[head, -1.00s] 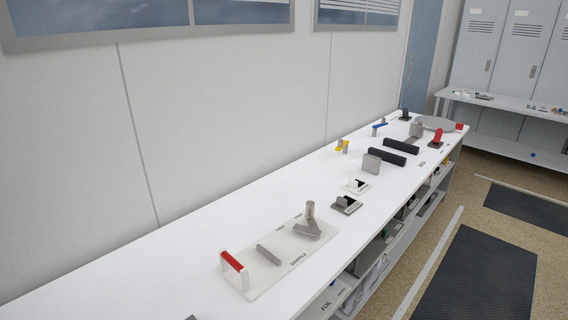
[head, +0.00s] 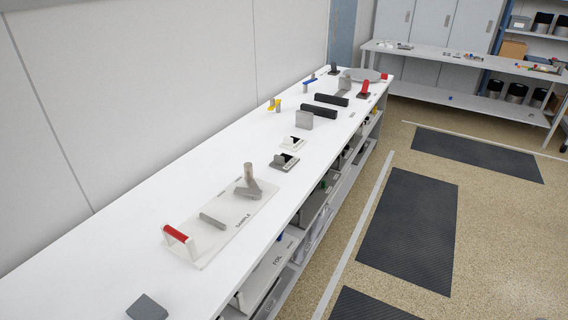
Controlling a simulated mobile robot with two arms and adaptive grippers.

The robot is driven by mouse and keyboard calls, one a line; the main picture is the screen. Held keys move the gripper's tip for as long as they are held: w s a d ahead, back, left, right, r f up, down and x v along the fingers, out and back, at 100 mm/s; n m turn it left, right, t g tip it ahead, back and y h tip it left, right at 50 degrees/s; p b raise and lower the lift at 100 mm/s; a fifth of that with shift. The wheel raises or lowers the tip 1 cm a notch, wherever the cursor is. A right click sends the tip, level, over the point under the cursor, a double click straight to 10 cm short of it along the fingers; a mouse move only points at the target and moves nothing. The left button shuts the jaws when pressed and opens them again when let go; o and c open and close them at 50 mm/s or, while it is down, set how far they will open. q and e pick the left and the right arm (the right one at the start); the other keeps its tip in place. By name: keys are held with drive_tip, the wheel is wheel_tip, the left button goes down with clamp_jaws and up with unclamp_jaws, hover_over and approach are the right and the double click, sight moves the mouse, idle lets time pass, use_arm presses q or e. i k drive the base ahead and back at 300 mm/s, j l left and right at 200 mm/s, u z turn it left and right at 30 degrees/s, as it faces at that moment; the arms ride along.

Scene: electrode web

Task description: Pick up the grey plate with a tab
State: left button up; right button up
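Several grey pieces stand on the long white bench (head: 120,245), and I cannot tell for sure which is the grey plate with a tab. A small dark grey plate (head: 284,163) with a raised light grey tab lies near the bench's middle. A similar white plate (head: 292,144) with a tab lies just behind it. A plain upright grey block (head: 303,120) stands farther back. Neither gripper is in view.
Black bars (head: 319,112) and a red-tabbed piece (head: 364,88) stand farther back. Shelves are under the bench. Dark mats (head: 410,230) lie on open floor to the right.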

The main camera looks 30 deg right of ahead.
sight(284, 162)
drive_tip(key=i+l+u, duration=0.1)
drive_tip(key=l, duration=0.25)
drive_tip(key=i+l+u, duration=0.1)
drive_tip(key=l, duration=0.25)
drive_tip(key=i+l+u, duration=0.1)
drive_tip(key=l, duration=0.3)
drive_tip(key=i+l+u, duration=0.1)
drive_tip(key=l, duration=0.3)
